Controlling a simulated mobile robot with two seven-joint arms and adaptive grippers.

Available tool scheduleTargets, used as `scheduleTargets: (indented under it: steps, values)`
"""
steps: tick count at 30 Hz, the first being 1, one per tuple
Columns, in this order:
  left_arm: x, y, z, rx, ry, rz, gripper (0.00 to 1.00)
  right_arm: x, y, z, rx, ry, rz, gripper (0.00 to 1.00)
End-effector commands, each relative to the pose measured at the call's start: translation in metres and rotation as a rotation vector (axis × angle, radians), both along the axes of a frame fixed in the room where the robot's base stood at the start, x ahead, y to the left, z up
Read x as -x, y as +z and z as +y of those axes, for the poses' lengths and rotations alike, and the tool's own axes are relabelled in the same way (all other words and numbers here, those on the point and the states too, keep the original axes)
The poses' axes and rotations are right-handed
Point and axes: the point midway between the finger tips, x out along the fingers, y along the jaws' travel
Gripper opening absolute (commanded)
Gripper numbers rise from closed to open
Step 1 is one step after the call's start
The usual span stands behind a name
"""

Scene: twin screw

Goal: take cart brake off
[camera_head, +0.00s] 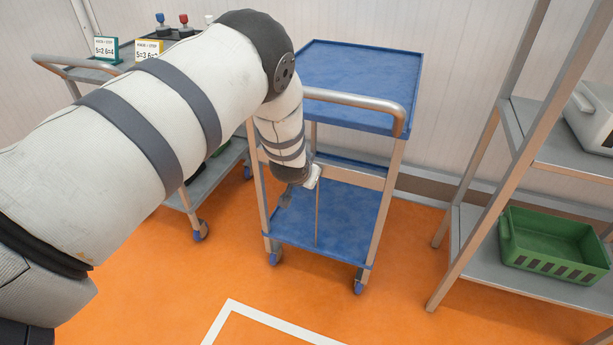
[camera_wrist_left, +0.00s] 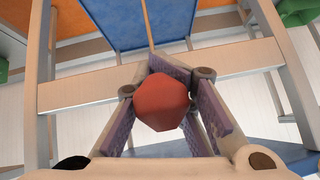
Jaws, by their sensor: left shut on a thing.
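The cart (camera_head: 357,82) has a blue top tray, a blue lower shelf and a metal push handle (camera_head: 350,102). It stands on the orange floor in the middle of the head view. A red rounded knob (camera_wrist_left: 162,102) shows in the left wrist view, in front of the cart's frame (camera_wrist_left: 200,62). My left gripper (camera_wrist_left: 172,96) has its purple-padded fingers on both sides of the knob and is shut on it. In the head view, my left wrist hides the knob and most of the gripper. My right gripper is in neither view.
A grey cart (camera_head: 215,178) stands to the left, with signs and red and blue knobbed items on top. On the right is a metal rack (camera_head: 470,230) holding a green crate (camera_head: 553,243). A white line (camera_head: 225,318) marks clear floor in front.

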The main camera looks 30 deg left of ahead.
Motion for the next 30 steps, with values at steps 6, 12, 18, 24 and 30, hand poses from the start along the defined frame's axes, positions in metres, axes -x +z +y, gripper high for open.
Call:
scheduleTargets:
  steps: [6, 12, 18, 24, 30]
  values:
    - [-0.010, 0.016, 0.001, -0.007, -0.003, -0.036, 0.00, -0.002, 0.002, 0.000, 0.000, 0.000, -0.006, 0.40]
    - [-0.010, 0.017, 0.001, -0.007, -0.003, -0.037, 0.34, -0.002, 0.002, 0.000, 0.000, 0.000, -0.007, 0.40]
    - [-0.007, 0.012, 0.001, -0.005, -0.002, -0.026, 0.34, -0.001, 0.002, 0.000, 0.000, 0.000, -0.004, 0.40]
    - [0.002, 0.019, -0.003, -0.003, -0.002, -0.021, 0.34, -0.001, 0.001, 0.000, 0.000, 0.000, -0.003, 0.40]
    - [0.036, 0.058, -0.017, -0.004, -0.003, -0.024, 0.34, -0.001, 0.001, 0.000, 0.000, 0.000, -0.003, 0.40]
